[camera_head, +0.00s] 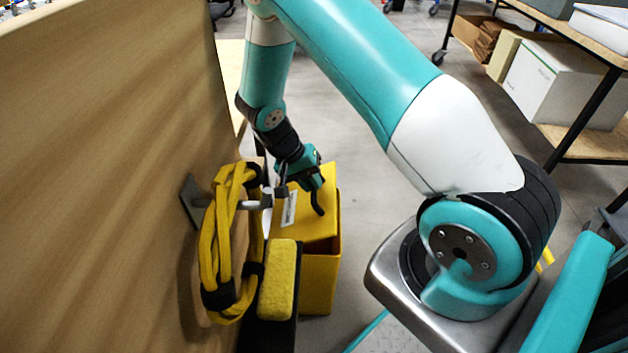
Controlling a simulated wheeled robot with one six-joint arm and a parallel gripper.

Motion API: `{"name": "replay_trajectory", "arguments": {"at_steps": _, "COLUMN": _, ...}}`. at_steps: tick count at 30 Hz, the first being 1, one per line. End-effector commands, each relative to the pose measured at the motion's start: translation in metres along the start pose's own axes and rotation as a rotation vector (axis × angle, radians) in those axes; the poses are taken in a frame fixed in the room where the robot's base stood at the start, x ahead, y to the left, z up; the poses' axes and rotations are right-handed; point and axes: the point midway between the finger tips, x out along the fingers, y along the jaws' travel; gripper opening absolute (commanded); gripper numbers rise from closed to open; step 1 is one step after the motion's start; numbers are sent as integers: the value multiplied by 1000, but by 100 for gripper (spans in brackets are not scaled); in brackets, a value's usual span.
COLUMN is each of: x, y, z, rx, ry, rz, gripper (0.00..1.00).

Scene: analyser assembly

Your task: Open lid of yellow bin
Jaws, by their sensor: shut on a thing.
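The yellow bin (320,285) stands on the floor beside the wooden panel, left of the middle. Its yellow lid (322,228) is above the body, with a white label on its left part. A dark line shows between the lid and the body. I cannot tell from this angle how far the lid is lifted. My gripper (304,196), teal with dark fingers, is at the lid from above. It is shut on the lid, but the contact is partly hidden by the fingers.
A wooden panel (110,150) fills the left side. A coiled yellow strap (222,245) hangs on it, and a yellow sponge-like block (279,280) is close in front of the bin. Grey floor (375,225) is clear right of the bin. Shelving with boxes (545,85) stands at the right.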

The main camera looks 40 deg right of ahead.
Motion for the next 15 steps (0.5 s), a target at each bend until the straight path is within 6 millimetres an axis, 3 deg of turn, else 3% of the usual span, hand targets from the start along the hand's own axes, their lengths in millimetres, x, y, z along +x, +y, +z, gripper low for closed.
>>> {"name": "replay_trajectory", "arguments": {"at_steps": 1, "x": -1, "y": -9, "z": 0, "rx": -10, "ry": 8, "rz": -21, "gripper": 0}}
{"name": "replay_trajectory", "arguments": {"at_steps": 10, "x": -1, "y": -10, "z": 0, "rx": -11, "ry": 10, "rz": -23, "gripper": 0}}
{"name": "replay_trajectory", "arguments": {"at_steps": 11, "x": -1, "y": -10, "z": 0, "rx": -11, "ry": 10, "rz": -22, "gripper": 19}}
{"name": "replay_trajectory", "arguments": {"at_steps": 12, "x": -1, "y": -10, "z": 0, "rx": -12, "ry": 9, "rz": -23, "gripper": 28}}
{"name": "replay_trajectory", "arguments": {"at_steps": 14, "x": 0, "y": -9, "z": 0, "rx": -10, "ry": 8, "rz": -22, "gripper": 42}}
{"name": "replay_trajectory", "arguments": {"at_steps": 15, "x": 0, "y": -9, "z": 0, "rx": -9, "ry": 7, "rz": -21, "gripper": 42}}
